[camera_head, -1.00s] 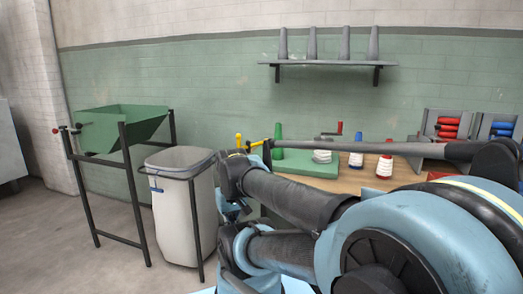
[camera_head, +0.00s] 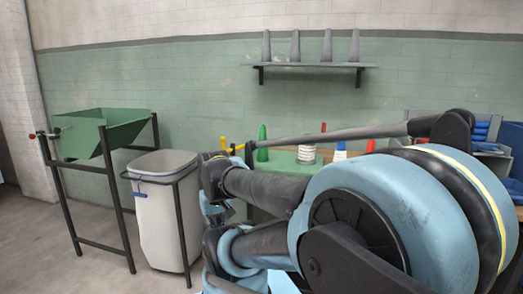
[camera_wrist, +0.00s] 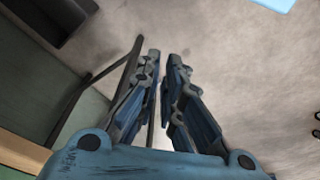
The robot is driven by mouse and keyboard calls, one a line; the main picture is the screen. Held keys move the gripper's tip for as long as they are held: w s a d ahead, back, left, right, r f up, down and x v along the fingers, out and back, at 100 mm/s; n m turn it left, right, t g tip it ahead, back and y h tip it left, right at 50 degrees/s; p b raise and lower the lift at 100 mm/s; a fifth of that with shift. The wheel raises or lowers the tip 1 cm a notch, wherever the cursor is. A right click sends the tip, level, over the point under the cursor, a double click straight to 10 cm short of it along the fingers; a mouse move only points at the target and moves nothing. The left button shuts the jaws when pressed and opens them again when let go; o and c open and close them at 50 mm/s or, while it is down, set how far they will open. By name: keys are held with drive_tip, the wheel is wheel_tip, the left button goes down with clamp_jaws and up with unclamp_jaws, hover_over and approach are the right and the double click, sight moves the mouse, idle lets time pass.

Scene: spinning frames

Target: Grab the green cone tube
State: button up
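In the head view my arm covers much of the bench, and the fingertips cannot be made out there. The cone tube does not show in the wrist view.
A white spool (camera_head: 306,153) and a blue-banded cone (camera_head: 340,151) stand right of the tube. A yellow-topped fitting (camera_head: 223,143) is left of it. A white bin (camera_head: 160,215) and green hopper (camera_head: 100,132) stand left. A wall shelf (camera_head: 310,65) holds several grey cones.

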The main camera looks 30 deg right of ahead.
drive_tip(key=o, duration=0.9)
drive_tip(key=r+m, duration=0.1)
drive_tip(key=r, duration=0.2)
drive_tip(key=shift+w+d+m, duration=0.15)
drive_tip(key=shift+w+m, duration=0.2)
drive_tip(key=shift+m, duration=0.05)
drive_tip(key=shift+c, duration=0.2)
wheel_tip(320, 180, up, 30)
drive_tip(key=m+t+y, duration=0.2)
drive_tip(key=m+t, duration=0.2)
drive_tip(key=m, duration=2.7)
hover_over(260, 134)
drive_tip(key=s+d, duration=0.3)
drive_tip(key=s, duration=0.3)
drive_tip(key=x, duration=1.1)
drive_tip(key=shift+w+f, duration=0.1)
drive_tip(key=shift+w, duration=0.15)
drive_tip(key=x, duration=0.4)
drive_tip(key=shift+d+f, duration=0.25)
drive_tip(key=shift+d, duration=0.15)
drive_tip(key=shift+w+a+f, duration=0.15)
drive_tip(key=shift+w+f, duration=0.15)
drive_tip(key=shift+f, duration=0.2)
